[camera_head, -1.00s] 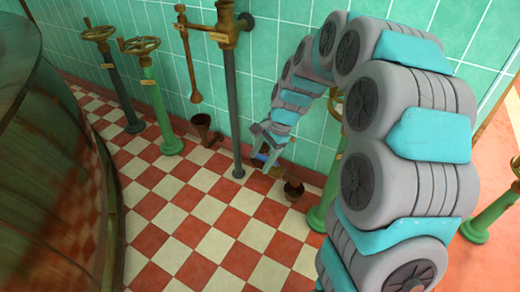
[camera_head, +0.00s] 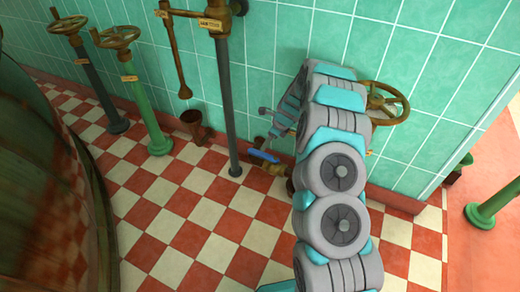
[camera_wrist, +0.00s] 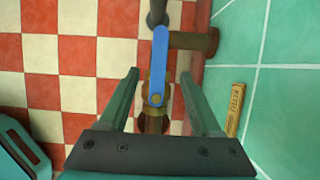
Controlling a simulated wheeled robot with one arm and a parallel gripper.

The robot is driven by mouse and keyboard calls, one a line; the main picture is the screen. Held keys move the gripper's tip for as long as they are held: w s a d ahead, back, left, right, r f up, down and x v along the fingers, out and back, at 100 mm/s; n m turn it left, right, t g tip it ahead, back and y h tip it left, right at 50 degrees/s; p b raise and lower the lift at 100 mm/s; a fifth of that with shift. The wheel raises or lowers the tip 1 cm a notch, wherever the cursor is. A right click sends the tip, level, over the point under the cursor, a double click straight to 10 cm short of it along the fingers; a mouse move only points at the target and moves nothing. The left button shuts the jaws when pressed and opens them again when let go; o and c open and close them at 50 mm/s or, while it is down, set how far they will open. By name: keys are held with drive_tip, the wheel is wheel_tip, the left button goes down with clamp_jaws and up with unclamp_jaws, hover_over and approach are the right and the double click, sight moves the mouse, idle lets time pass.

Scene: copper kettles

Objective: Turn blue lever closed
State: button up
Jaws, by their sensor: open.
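The blue lever (camera_head: 263,156) sits on a brass valve (camera_head: 272,169) low by the tiled wall, right of the dark vertical pipe. In the wrist view the blue lever (camera_wrist: 159,65) runs lengthwise along the pipe line, between and just beyond my gripper's fingers. My gripper (camera_wrist: 158,85) is open and empty, with a finger on each side of the lever; I see no contact. In the head view my gripper (camera_head: 268,125) is small and partly hidden by my arm, just above the lever. The valve's right end is hidden behind my arm.
A dark vertical pipe (camera_head: 228,110) stands just left of the valve. A brass handwheel (camera_head: 385,103) is on the wall behind my arm. Green (camera_head: 145,110) and dark (camera_head: 98,85) handwheel posts stand at left. The checkered floor is clear.

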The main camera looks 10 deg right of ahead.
sight(259, 153)
drive_tip(key=x, duration=0.7)
drive_tip(key=shift+w+a+f, duration=0.1)
drive_tip(key=shift+f, duration=0.05)
clamp_jaws()
idle(0.4)
idle(0.9)
